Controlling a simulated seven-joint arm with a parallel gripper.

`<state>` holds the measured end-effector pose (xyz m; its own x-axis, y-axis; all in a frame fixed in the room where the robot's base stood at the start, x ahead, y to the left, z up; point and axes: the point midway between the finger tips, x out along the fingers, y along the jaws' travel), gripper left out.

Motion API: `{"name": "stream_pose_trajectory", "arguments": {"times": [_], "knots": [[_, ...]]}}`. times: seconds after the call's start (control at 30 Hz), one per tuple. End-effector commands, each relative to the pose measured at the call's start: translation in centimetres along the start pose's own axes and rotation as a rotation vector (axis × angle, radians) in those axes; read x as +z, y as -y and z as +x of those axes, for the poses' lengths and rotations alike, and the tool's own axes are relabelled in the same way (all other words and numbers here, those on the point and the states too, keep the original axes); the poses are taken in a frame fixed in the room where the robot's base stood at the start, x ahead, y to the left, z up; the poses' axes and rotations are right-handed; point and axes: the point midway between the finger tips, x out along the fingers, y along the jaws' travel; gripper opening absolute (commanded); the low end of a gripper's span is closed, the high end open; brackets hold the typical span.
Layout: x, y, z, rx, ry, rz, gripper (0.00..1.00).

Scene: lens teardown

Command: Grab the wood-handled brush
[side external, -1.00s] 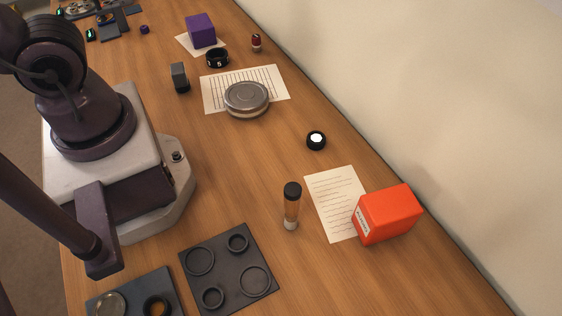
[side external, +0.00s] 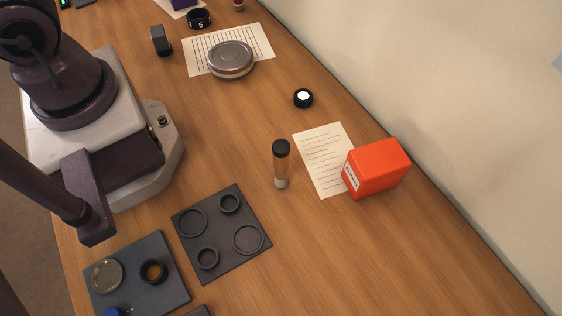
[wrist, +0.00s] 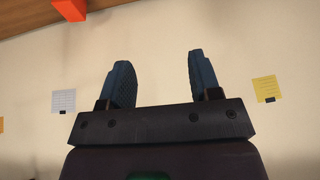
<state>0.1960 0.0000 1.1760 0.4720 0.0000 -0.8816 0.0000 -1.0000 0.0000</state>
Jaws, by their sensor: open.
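A short cylinder with a black top, a wood-brown middle and a pale lower end (side external: 281,165) stands upright on the table in the side view. It looks like the wood-handled brush, though bristles cannot be made out. My gripper (wrist: 158,60) shows in the wrist view with its two blue-grey fingers apart and nothing between them. It faces the wall, and the brush is not in the wrist view. The gripper is outside the side view, so its distance from the brush cannot be told.
An orange box (side external: 376,168) and a written sheet (side external: 317,160) are right of the brush. A dark mat with rings (side external: 228,258) lies lower left, beside a blue-grey tray (side external: 165,293).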

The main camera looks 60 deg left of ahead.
Motion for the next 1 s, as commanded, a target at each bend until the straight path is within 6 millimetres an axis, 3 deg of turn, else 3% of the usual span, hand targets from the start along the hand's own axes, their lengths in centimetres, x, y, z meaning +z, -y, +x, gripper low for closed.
{"name": "stream_pose_trajectory", "arguments": {"times": [0.27,0.67,1.0], "knots": [[0.2,-0.2,0.7,0.015,0.046,-0.012,0.57],[3.9,-4.0,8.8,0.312,0.673,-0.290,0.57],[6.6,-7.6,14.8,0.643,1.137,-0.708,0.57]]}}
